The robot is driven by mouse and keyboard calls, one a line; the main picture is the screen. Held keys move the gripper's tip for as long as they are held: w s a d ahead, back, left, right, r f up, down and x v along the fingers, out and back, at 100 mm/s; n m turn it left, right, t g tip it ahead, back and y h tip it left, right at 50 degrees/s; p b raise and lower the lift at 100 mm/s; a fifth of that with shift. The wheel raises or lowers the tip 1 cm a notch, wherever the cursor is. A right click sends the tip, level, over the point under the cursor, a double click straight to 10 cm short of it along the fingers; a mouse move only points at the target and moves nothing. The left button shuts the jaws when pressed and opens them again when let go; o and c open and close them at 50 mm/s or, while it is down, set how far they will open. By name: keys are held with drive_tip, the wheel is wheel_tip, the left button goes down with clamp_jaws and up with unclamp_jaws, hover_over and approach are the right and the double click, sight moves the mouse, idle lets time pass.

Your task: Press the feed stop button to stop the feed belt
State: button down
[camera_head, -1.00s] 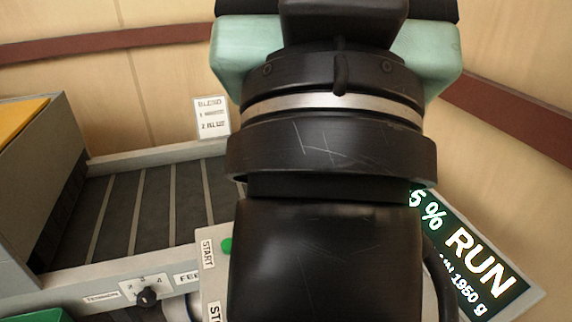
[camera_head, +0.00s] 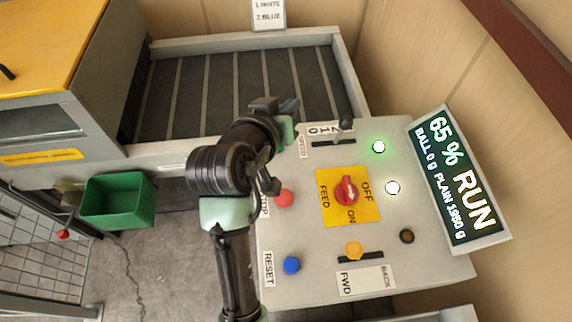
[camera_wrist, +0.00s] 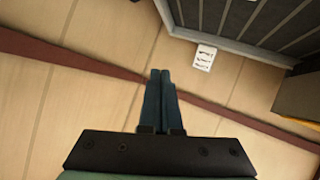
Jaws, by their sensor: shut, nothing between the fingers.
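The red stop button (camera_head: 285,198) is on the left part of the grey control panel (camera_head: 320,275). Its label (camera_head: 265,205) is partly covered by my arm, with only its end readable. The feed belt (camera_head: 215,95) lies behind the panel, dark with pale slats. In the wrist view my gripper (camera_wrist: 160,75) is shut and empty, its dark blue fingers together against the wall, touching nothing. In the head view my arm reaches past the panel's left edge, and its end is near the panel's upper left corner.
The panel also carries a red FEED knob (camera_head: 346,190) on a yellow plate, a blue reset button (camera_head: 291,265), a yellow lever (camera_head: 354,250) and a speed slider (camera_head: 345,124). The display (camera_head: 460,180) reads 65 % RUN. A green bin (camera_head: 118,200) hangs left.

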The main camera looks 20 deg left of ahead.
drive_tip(key=s+f+n+g+h+p, duration=0.1)
drive_tip(key=s+f+g+p, duration=0.3)
drive_tip(key=s+f, duration=0.4)
drive_tip(key=shift+s+d+f+h, duration=0.2)
drive_tip(key=shift+d+f+h, duration=0.15)
drive_tip(key=shift+h, duration=0.45)
drive_tip(key=shift+f, duration=0.1)
drive_tip(key=b, duration=0.7)
hover_over(281, 201)
wheel_tip(281, 201, down, 7)
drive_tip(key=shift+f, duration=0.2)
drive_tip(key=shift+f+b, duration=0.3)
drive_tip(key=shift+f, duration=0.35)
drive_tip(key=shift+f, duration=0.4)
